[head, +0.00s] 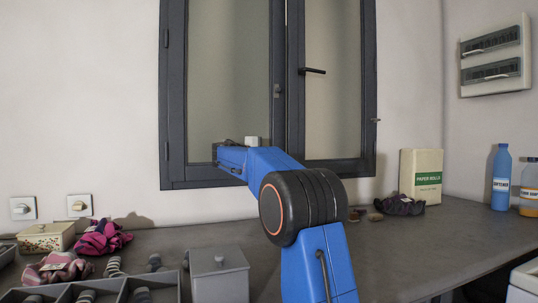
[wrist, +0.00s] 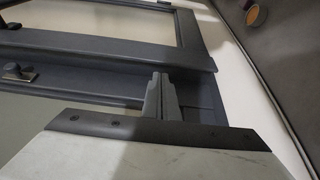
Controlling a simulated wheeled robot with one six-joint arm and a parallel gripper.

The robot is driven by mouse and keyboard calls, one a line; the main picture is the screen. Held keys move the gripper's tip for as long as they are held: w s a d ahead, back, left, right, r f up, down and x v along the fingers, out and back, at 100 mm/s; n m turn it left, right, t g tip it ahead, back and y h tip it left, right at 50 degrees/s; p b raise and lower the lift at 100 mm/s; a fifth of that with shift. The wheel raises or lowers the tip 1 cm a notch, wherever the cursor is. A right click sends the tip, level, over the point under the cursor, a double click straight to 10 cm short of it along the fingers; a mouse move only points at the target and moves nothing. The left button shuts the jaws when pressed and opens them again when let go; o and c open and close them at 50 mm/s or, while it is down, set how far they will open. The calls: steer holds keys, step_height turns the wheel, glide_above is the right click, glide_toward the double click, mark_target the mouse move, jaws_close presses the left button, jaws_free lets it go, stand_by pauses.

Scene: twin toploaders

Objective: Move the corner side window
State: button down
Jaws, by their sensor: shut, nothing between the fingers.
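The corner side window (head: 333,80) is the right sash, dark-framed and glazed, with a black lever handle (head: 314,71). In the wrist view this sash (wrist: 195,45) is turned sideways at the top. The left sash (head: 228,70) stands beside it with a small latch (head: 277,91), which also shows in the wrist view (wrist: 18,72). I cannot tell whether either sash is ajar. My gripper (wrist: 160,78) is shut and empty, its tips near the lower frame where the sashes meet. I cannot tell whether they touch it. My arm hides part of the lower frame in the head view.
A grey counter (head: 420,245) runs below the window. A paper rolls box (head: 421,175), a dark cloth (head: 398,205) and a blue bottle (head: 501,178) stand at right. A lidded grey box (head: 219,276), pink cloths (head: 103,238) and a cream tin (head: 45,238) are at left.

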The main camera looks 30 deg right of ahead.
steer(key=shift+w+d, duration=0.15)
steer(key=shift+d, duration=0.8)
steer(key=shift+w+d, duration=0.15)
steer(key=shift+d, duration=0.75)
steer(key=s, duration=0.5)
steer(key=shift+s+a, duration=0.15)
steer(key=shift+a, duration=0.15)
